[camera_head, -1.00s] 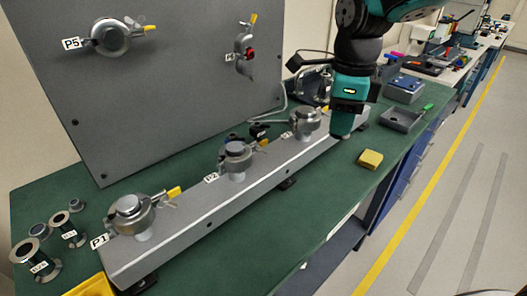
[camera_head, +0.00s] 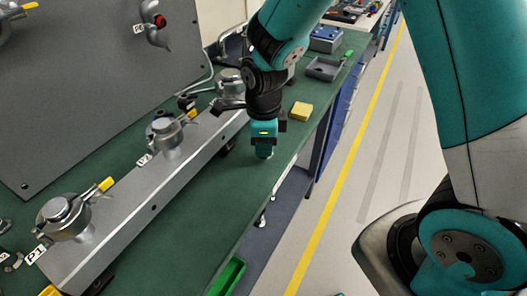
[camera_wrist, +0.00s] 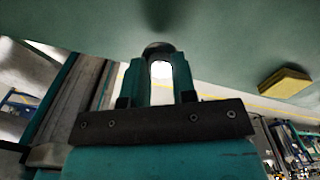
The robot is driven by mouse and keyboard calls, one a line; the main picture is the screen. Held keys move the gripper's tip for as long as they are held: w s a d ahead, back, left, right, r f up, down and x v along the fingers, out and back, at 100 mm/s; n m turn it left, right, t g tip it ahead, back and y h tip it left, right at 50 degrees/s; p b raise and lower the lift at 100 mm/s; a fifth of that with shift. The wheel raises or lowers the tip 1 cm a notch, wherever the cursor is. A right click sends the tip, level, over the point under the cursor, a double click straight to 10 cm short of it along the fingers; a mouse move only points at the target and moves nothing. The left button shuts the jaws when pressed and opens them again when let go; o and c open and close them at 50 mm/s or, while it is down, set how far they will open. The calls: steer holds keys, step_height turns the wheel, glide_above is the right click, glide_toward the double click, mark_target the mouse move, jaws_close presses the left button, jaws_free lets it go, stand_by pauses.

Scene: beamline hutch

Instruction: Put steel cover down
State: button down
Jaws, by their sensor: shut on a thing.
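My gripper (camera_head: 264,152) points down low over the green bench top (camera_head: 205,225), between the long grey rail and the bench's front edge. In the wrist view, my gripper (camera_wrist: 160,68) is shut on a small dark rounded piece at the fingertips, which I take as the steel cover (camera_wrist: 158,47). Only its edge shows, and the fingers hide it in the head view. The green bench surface lies close beyond it. I cannot tell whether the cover touches the bench.
The rail (camera_head: 120,222) carries several clamped steel fittings, including one by the P1 label (camera_head: 65,215). A yellow block (camera_head: 301,112) lies beyond my gripper, with a grey tray (camera_head: 323,68) and a blue-topped box (camera_head: 326,38) farther back. Bare bench lies in front of the rail.

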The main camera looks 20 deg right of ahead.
steer(key=shift+f, duration=1.6)
steer(key=c, duration=0.9)
jaws_free()
